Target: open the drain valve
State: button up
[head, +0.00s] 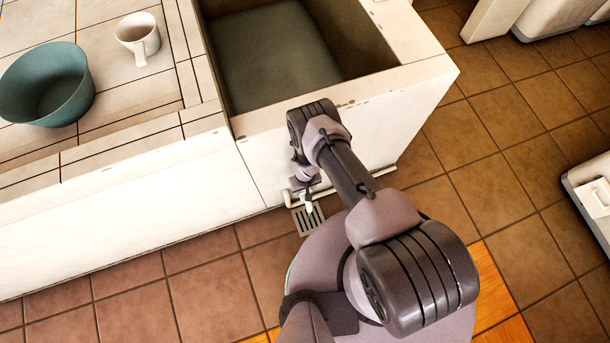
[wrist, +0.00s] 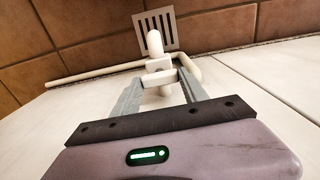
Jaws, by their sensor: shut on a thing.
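The white drain valve (wrist: 155,42) is on a white pipe (wrist: 92,74) low on the basin's pale outer wall. In the wrist view its white block-like handle (wrist: 157,79) sits between the two grey fingers of my gripper (wrist: 159,84), which is shut on it. In the head view my gripper (head: 305,187) is low at the wall, partly hidden by my arm, and a white piece of the valve (head: 309,207) shows just below it. How far the handle is turned is hard to tell.
A slotted floor grate (head: 308,220) lies below the valve. The basin (head: 270,50) is above, with a teal bowl (head: 48,84) and a white mug (head: 138,36) on the tiled counter to its left. Open tiled floor (head: 490,130) lies to the right.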

jog(key=o, duration=1.4)
notch_tip(320, 180, up, 18)
jog(key=p, duration=0.8)
jog(key=shift+f+p, duration=0.25)
jog(key=shift+p, duration=0.1)
